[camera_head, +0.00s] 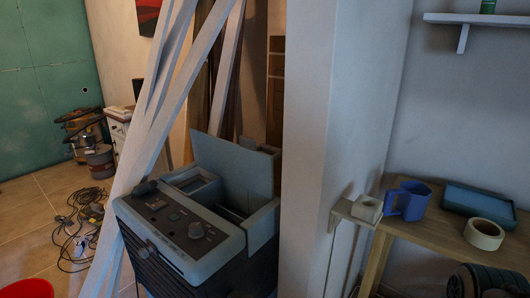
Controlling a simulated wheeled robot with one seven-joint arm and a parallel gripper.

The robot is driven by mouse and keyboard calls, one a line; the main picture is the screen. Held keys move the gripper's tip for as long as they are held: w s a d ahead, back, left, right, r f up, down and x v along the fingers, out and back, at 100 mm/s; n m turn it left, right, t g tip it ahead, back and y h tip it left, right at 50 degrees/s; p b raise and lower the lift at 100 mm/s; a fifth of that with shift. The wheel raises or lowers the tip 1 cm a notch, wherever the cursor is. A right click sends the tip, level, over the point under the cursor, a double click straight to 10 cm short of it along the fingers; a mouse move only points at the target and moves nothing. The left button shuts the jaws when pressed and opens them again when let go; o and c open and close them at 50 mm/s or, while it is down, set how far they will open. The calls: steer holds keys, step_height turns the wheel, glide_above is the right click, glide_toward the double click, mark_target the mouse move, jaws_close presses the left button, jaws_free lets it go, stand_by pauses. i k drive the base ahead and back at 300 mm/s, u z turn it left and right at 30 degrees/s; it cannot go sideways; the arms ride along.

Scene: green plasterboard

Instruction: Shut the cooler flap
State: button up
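The cooler (185,231) is a blue-grey box with a control panel of knobs on its sloping front edge and a dark ribbed front. It stands in the lower middle of the head view. Its flap (234,162) is a flat grey panel that stands raised at the back of the top, so the cooler is open. The inner compartments show below the flap. The right side of the cooler is partly hidden by a pale wall edge. My gripper is not in view.
Pale leaning boards (150,125) stand just left of the cooler. A white pillar (307,150) rises to its right. A wooden table (425,227) with a blue mug (407,201) and tape roll (484,234) is at right. Cables (78,232) lie on the tiled floor at left.

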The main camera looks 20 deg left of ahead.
mark_target(243, 165)
steer(key=u, duration=0.75)
steer(key=i, duration=1)
steer(key=u, duration=0.6)
steer(key=k, duration=0.5)
steer(key=z, duration=1.8)
steer(key=k, duration=0.85)
steer(key=u, duration=1.35)
steer(key=i, duration=0.95)
